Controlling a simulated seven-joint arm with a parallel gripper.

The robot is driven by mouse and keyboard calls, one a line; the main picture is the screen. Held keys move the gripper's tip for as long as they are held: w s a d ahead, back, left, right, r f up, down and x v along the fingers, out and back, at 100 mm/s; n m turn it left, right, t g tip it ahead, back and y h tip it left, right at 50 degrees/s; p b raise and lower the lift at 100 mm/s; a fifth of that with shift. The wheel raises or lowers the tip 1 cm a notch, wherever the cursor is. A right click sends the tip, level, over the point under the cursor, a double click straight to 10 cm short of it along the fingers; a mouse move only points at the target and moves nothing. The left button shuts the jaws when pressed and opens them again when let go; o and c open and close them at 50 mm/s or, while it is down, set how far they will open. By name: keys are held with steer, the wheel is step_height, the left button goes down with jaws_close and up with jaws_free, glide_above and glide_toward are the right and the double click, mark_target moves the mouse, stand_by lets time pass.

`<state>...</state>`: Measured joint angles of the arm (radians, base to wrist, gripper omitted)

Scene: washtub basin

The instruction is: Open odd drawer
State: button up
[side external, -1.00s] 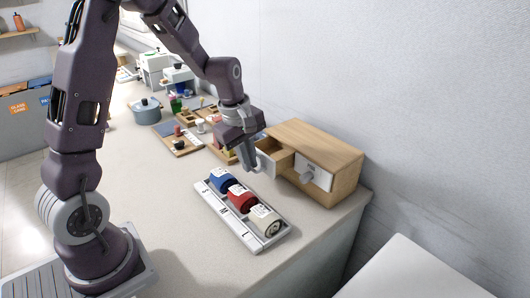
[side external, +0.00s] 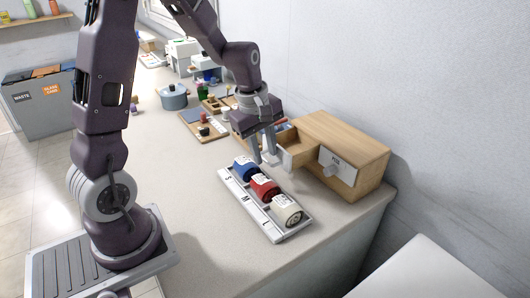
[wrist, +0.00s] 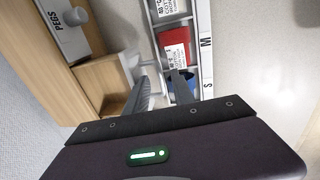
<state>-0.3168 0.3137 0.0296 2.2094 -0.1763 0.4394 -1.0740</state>
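A wooden cabinet (side external: 345,143) stands against the wall. Its left drawer (side external: 297,158) is pulled out, and it also shows in the wrist view (wrist: 88,88). The closed drawer (side external: 337,165) beside it has a pale front and a grey knob; its label reads PEGS in the wrist view (wrist: 68,35). My gripper (side external: 264,160) is at the open drawer's front, on the side away from the cabinet.
A grey tray (side external: 251,214) marked S, M, L holds blue, red and white rolls just in front of the gripper. Boards with small items (side external: 203,127) and a pot (side external: 173,97) stand farther back. The left counter is clear.

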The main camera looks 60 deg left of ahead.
step_height(320, 180, up, 6)
steer(key=s, duration=0.1)
steer(key=shift+s, duration=0.1)
steer(key=s+d+r+m+t, duration=0.1)
steer(key=s+d+r+m, duration=0.3)
steer(key=s+m, duration=0.5)
steer(key=s+d+r+m+t, duration=0.2)
steer(key=s+d+m, duration=0.4)
steer(key=s+m, duration=0.3)
steer(key=shift+v, duration=0.9)
